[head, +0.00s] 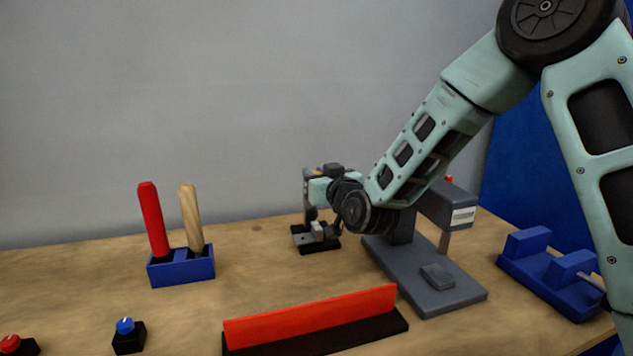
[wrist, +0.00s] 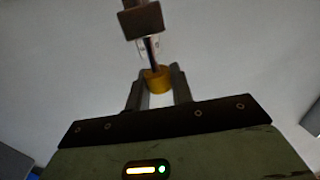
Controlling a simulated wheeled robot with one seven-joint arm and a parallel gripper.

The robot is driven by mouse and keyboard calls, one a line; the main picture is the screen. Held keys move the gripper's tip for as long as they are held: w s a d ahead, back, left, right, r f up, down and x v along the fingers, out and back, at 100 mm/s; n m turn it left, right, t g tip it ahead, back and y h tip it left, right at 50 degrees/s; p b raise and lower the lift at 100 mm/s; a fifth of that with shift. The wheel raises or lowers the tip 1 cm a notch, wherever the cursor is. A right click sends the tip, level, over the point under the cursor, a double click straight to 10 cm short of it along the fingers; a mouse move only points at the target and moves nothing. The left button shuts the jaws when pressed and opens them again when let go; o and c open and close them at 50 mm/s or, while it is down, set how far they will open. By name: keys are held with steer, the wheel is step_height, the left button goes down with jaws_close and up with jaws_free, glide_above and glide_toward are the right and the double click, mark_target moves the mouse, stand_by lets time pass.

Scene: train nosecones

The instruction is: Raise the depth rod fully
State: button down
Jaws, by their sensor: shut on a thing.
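In the wrist view, the depth rod (wrist: 151,52) is a thin metal rod running from a dark brown block (wrist: 141,20) down to a yellow collar (wrist: 157,80). My gripper (wrist: 158,84) has its two grey fingers shut on this collar, one on each side. In the head view, my gripper (head: 320,190) is at a small grey stand (head: 309,188) on a black base (head: 316,242). My wrist and forearm hide much of the stand there, and I cannot make out the rod or the collar.
A larger grey press (head: 430,285) stands just right, behind my forearm. A red fence (head: 310,318) on a black base lies in front. A blue holder (head: 180,272) with red and wooden handles stands left. A blue fixture (head: 560,272) sits right. Bench between holder and stand is clear.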

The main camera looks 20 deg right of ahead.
steer(key=c, duration=1.3)
jaws_free()
steer(key=shift+r, duration=0.3)
steer(key=shift+o, duration=0.2)
steer(key=shift+s+f, duration=0.1)
steer(key=shift+s+d, duration=0.1)
steer(key=shift+s, duration=0.3)
steer(key=s+d+b, duration=0.2)
steer(key=s+b, duration=1.1)
steer(key=s, duration=0.3)
steer(key=shift+d, duration=0.3)
steer(key=shift+s, duration=0.1)
